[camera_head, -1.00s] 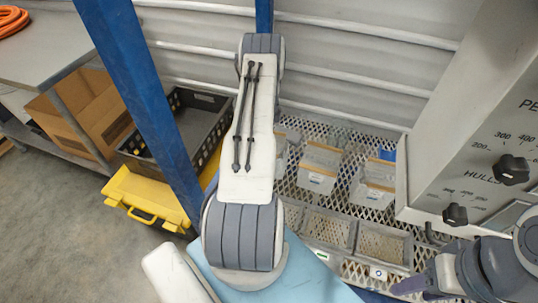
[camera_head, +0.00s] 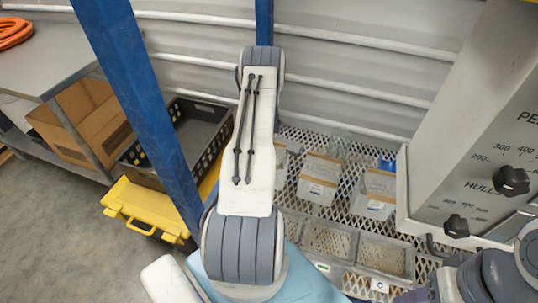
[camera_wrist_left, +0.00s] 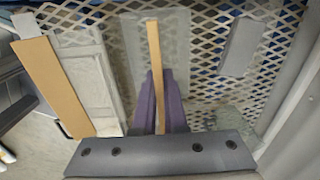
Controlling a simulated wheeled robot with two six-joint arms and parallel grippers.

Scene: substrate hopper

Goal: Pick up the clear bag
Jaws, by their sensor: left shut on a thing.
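In the left wrist view my left gripper (camera_wrist_left: 160,108), with purple fingers, is shut on a thin tan strip (camera_wrist_left: 153,50). A pale, see-through panel (camera_wrist_left: 130,60) lies around the strip over the mesh; the strip looks like the top edge of the clear bag. In the head view my left arm hides this gripper and what it holds. Clear bags with tan and white fronts stand on the mesh rack, one in the middle (camera_head: 318,182) and one farther right (camera_head: 375,195). My right wrist is at the lower right, its fingers cut off or unclear.
Empty clear bins (camera_head: 385,257) line the rack's front. A grey panel with black knobs (camera_head: 511,181) stands on the right. A blue post (camera_head: 140,100) rises at the left, by a black crate (camera_head: 190,130) and a yellow case (camera_head: 150,207). Another tan-edged item (camera_wrist_left: 52,85) lies left in the wrist view.

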